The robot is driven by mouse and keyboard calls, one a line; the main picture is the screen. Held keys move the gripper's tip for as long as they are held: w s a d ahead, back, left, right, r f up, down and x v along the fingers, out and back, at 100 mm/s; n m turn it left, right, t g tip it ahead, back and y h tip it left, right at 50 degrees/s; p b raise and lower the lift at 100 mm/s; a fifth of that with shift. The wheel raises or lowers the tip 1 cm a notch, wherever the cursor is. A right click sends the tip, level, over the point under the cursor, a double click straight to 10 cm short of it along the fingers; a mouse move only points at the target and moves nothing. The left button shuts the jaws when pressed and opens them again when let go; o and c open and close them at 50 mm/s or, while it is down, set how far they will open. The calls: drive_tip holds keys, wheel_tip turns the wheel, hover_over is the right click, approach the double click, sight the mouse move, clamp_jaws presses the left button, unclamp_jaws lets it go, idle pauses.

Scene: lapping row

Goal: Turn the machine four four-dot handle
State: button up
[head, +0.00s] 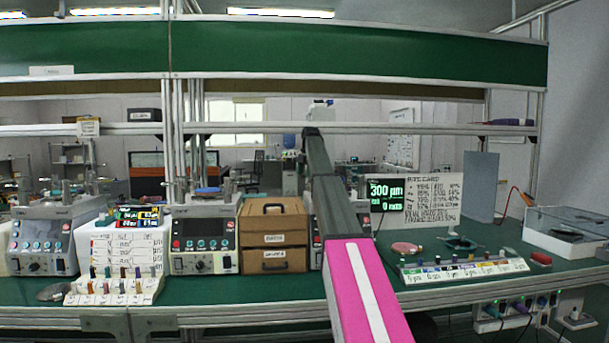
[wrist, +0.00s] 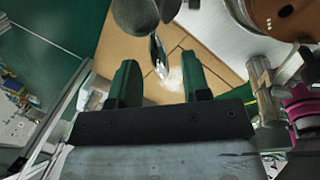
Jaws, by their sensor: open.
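In the wrist view my gripper (wrist: 157,64) is open, with two dark green fingers apart. A shiny metal lever (wrist: 159,57) appears between the fingertips, hanging from grey rounded metal parts (wrist: 135,14); I cannot tell whether it touches a finger. A brown round part (wrist: 282,16) is at the upper right, with small pale dots near its lower edge. A pink ringed part (wrist: 301,108) is at the right edge. I cannot make out which handle bears four dots. In the head view my arm hides much of a machine (head: 357,206); its number is not readable.
Two other machines stand on the green bench, at the far left (head: 42,243) and left of centre (head: 203,236). A brown drawer box (head: 273,236) stands beside my arm. A labelled rack (head: 463,269) sits at the right front. A shelf rail (head: 400,128) crosses above.

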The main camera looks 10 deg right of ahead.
wheel_tip(320, 180, up, 10)
drive_tip(key=s+d, duration=0.1)
drive_tip(key=shift+s, duration=0.25)
drive_tip(key=shift+d, duration=0.1)
